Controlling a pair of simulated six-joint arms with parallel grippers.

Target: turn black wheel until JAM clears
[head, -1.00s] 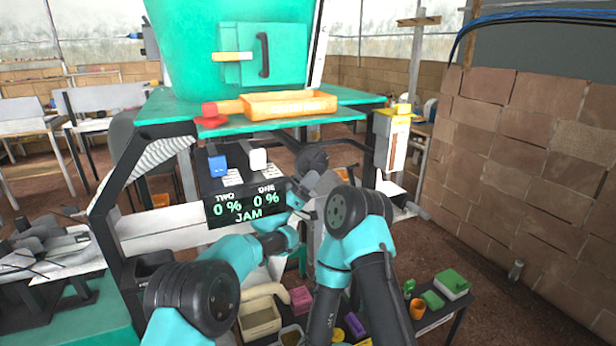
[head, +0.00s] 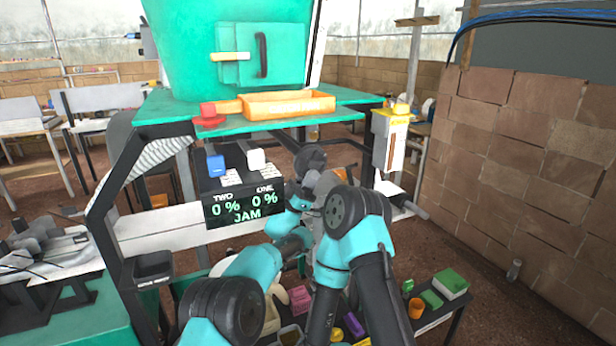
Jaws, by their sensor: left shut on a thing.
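The black wheel (head: 311,157) is on the machine's front, right of the display, and is partly hidden. My left gripper (head: 298,188) is at its lower left, small and dark against it. It is shut on the wheel, though the exact contact is hard to see. The display (head: 245,206) reads TWO 0 %, ONE 0 % and JAM in green. My right arm rises in front of the area below the wheel, and its gripper is hidden behind its own links.
An orange tray (head: 289,112) and a red button (head: 208,115) sit on the green shelf above. Blue (head: 215,165) and white (head: 256,158) blocks stand over the display. A low table holds small coloured containers, including an orange cup (head: 416,308). A brick wall closes the right side.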

